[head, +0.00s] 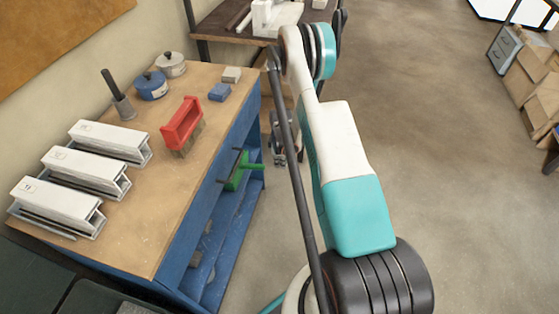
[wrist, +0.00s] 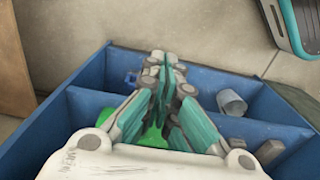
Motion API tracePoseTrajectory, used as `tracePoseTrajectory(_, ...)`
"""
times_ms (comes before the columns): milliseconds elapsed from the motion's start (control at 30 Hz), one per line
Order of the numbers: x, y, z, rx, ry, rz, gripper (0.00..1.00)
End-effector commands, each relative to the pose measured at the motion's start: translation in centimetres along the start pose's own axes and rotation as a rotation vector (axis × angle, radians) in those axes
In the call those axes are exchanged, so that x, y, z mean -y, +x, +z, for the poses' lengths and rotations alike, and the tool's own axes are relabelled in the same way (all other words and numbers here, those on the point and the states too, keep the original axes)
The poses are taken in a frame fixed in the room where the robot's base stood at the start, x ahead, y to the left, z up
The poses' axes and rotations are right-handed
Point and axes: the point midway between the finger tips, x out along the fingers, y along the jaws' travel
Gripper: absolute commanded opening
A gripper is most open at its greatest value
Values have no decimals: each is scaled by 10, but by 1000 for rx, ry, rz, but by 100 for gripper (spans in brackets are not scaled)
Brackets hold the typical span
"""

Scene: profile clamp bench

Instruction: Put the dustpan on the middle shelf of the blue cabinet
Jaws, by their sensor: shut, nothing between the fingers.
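The blue cabinet (head: 187,240) stands at the left under a wooden top, its open shelves facing right. A green dustpan (head: 240,176) sits in its upper open part, with a green end sticking out past the front edge. In the wrist view the dustpan (wrist: 153,138) shows as green patches inside a blue compartment, mostly hidden by my gripper. My gripper (wrist: 168,72) is shut and empty in front of the dustpan. Whether its fingers touch the dustpan I cannot tell. The exact shelf level under the dustpan is not clear.
A grey cup (wrist: 231,102) lies in another compartment. Cardboard boxes (head: 530,85) stand at right.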

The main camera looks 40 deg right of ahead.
Motion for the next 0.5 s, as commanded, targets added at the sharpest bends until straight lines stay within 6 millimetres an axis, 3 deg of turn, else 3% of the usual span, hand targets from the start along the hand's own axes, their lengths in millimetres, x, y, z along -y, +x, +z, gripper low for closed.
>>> tracePoseTrajectory(33, 0, 15, 0, 0, 0, 0, 0)
tracePoseTrajectory(233, 0, 53, 0, 0, 0, 0, 0)
tracePoseTrajectory(500, 0, 50, -34, 0, -1, 0, 0)
